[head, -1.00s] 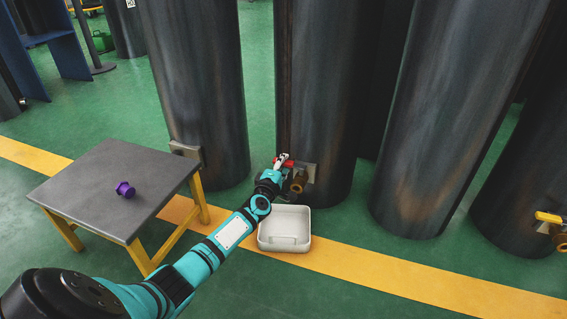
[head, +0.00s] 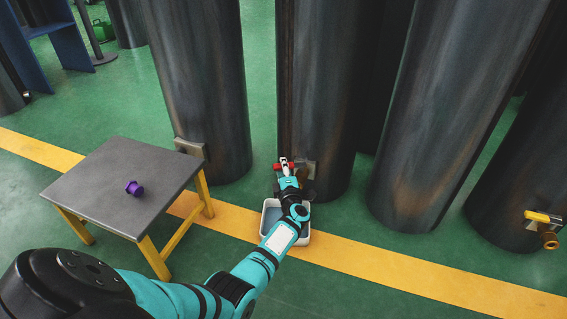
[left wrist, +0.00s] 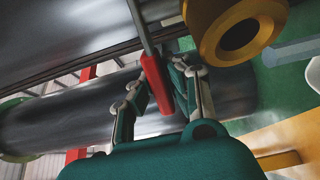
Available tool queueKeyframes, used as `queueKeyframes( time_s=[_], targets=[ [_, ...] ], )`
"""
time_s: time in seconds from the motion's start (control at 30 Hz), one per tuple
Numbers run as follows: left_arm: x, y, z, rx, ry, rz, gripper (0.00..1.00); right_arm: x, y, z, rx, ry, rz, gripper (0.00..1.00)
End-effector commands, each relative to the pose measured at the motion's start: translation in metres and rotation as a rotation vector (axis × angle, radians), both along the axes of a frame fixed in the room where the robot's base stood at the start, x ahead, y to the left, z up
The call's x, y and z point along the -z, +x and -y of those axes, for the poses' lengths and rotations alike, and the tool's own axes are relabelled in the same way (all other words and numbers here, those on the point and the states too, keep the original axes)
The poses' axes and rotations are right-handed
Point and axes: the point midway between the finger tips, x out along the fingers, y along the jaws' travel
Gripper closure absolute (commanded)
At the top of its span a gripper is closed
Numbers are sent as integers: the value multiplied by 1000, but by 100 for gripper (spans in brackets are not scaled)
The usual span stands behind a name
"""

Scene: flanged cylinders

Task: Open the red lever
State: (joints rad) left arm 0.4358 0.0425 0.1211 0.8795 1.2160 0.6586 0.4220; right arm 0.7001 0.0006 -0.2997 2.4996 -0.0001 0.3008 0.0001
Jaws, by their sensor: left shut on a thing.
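The red lever (head: 277,166) is at the valve low on the middle dark cylinder (head: 318,110). In the left wrist view its red handle (left wrist: 157,84) and grey stem lie between my gripper's fingers. My left gripper (head: 285,163) is shut on the red lever. The valve's brass outlet (left wrist: 236,32) is beside the handle in the left wrist view; in the head view my arm hides most of it. A white tray (head: 266,222) stands on the floor below, partly covered by my arm; its inside looks bluish. My right gripper is not in view.
A grey table (head: 112,180) with yellow legs stands at the left, with a purple part (head: 134,188) on it. Another cylinder at the right has a valve with a yellow lever (head: 537,216). Other tall cylinders stand close on both sides.

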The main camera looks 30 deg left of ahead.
Motion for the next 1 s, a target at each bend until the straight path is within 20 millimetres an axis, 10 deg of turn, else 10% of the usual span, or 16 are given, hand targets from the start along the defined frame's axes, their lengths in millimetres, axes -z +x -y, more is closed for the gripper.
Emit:
queueKeyframes(
  time_s=[0.6, 0.83, 1.0],
  targets=[
    [2, -3, 3, -56, -1, -3, 100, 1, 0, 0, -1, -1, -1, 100],
    [1, -3, 2, -55, -1, -1, 62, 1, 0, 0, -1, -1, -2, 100],
    [1, -3, 2, -55, -1, -1, 62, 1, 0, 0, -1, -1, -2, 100]
  ],
)
